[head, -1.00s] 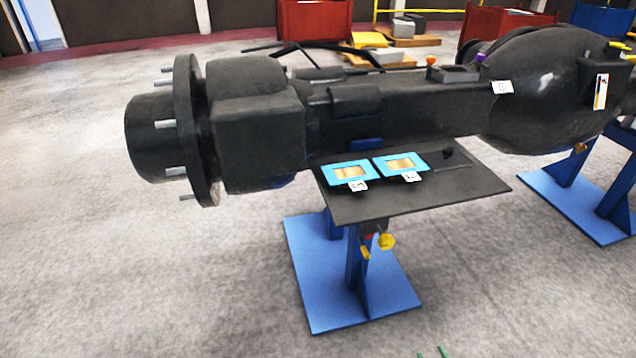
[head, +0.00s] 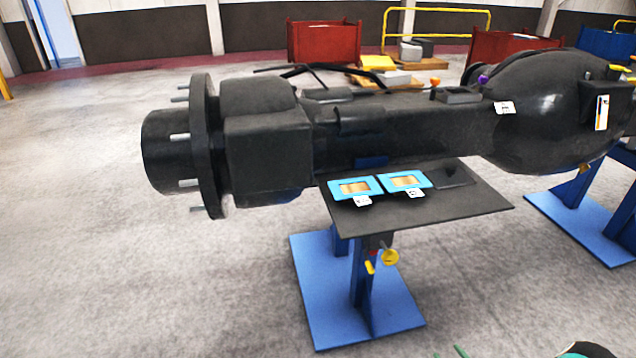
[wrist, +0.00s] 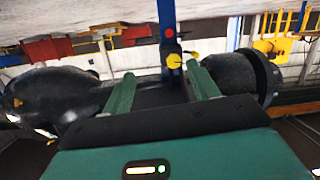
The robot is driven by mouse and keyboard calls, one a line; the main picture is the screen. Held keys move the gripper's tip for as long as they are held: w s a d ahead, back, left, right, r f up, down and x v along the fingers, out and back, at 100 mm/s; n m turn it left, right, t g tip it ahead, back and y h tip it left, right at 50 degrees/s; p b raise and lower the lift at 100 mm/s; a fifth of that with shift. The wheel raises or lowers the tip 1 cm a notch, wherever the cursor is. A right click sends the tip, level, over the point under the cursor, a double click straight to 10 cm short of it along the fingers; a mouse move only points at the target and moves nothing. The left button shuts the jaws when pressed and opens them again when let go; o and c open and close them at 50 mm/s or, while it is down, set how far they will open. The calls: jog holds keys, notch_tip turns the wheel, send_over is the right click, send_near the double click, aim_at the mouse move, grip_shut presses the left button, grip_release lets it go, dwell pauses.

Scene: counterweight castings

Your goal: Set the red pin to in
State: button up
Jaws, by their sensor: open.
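The red pin (head: 374,252) shows as a small red spot near the top of the blue stand post, just under the dark shelf. A yellow round knob (head: 390,257) is beside it, with a small yellow piece below. In the wrist view, which looks turned over, the red spot (wrist: 170,33) and the yellow knob (wrist: 174,61) lie on the blue post. I cannot tell whether the pin is in or out. My gripper (wrist: 162,83) has its two green fingers wide apart and empty, with the post and knob beyond the gap.
The black casting (head: 400,135) lies across the stand above the shelf (head: 450,200). Two blue-framed plates (head: 372,185) lie on the shelf. The stand's blue base (head: 320,300) spreads on the floor. Another blue stand (head: 580,215) is at right. Floor (head: 180,290) at front left is clear.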

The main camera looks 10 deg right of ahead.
jog(key=w+d+r+n+g+h, duration=0.1)
jog(key=w+d+r+g, duration=0.1)
jog(key=w+r, duration=0.6)
jog(key=w+d+r+n+g+h, duration=0.1)
jog(key=w+r+g, duration=0.25)
jog(key=r, duration=0.85)
jog(key=w+a+r+m+h, duration=0.1)
jog(key=a+r, duration=0.2)
jog(key=r, duration=0.3)
jog(key=w+a+r+g+h, duration=0.1)
jog(key=a+r, duration=0.2)
jog(key=r, duration=0.4)
jog(key=w+a+r+m+h, duration=0.1)
jog(key=a+r, duration=0.2)
jog(key=r, duration=0.3)
jog(key=s+a+r+m+g, duration=0.1)
jog(key=s+a+r, duration=0.3)
jog(key=a+r, duration=0.3)
jog(key=s+a+r+g, duration=0.1)
jog(key=s+a+r, duration=0.3)
jog(key=a+r, duration=0.35)
jog(key=s+a+r+g+y, duration=0.1)
jog(key=s+a+r+y, duration=0.2)
jog(key=s+a, duration=1.2)
jog(key=s+y, duration=0.1)
jog(key=s, duration=0.2)
jog(key=shift+s+a+m, duration=0.25)
jog(key=shift+a+m, duration=0.15)
